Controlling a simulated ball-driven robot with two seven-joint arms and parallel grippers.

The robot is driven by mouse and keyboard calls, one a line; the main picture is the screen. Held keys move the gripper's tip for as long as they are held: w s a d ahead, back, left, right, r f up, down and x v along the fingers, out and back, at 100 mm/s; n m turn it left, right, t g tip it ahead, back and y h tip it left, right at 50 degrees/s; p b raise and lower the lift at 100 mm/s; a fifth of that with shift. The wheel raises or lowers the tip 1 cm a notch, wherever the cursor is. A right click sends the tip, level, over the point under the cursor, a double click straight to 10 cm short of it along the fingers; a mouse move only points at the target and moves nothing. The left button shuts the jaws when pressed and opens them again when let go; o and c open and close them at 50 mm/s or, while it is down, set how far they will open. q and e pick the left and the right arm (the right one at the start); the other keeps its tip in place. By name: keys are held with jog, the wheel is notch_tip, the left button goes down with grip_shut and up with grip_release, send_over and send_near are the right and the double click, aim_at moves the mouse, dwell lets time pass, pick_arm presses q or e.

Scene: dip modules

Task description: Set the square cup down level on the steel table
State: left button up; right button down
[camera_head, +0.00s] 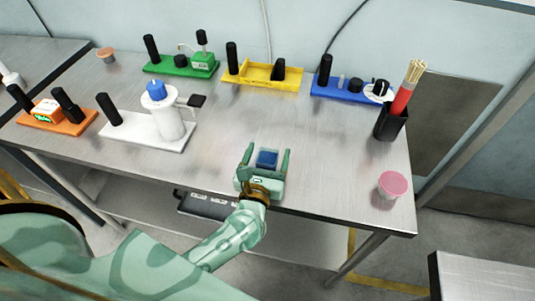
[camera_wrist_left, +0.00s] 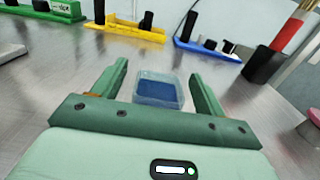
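The square cup (camera_head: 266,159) is small and clear-walled with blue inside. It appears upright and level on the steel table (camera_head: 315,145), near the front edge. It also shows in the left wrist view (camera_wrist_left: 158,92). My left gripper (camera_head: 267,155) is open around the cup, one finger on each side. The left wrist view shows a gap between the cup and each finger of the gripper (camera_wrist_left: 159,72). The cup's underside is hidden, so its contact with the table cannot be seen directly. My right gripper is not in view.
A black holder (camera_head: 390,124) with a red bundle and a pink-topped cup (camera_head: 393,184) stand at the right. A white module (camera_head: 135,134) is at the left; orange, green, yellow (camera_head: 255,84) and blue (camera_head: 340,92) modules line the sides and back. The middle is clear.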

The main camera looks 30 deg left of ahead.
pick_arm(q)
jog(key=v, duration=1.6)
jog(key=shift+s+b, duration=0.2)
jog(key=shift+b, duration=0.15)
jog(key=shift+f, duration=0.1)
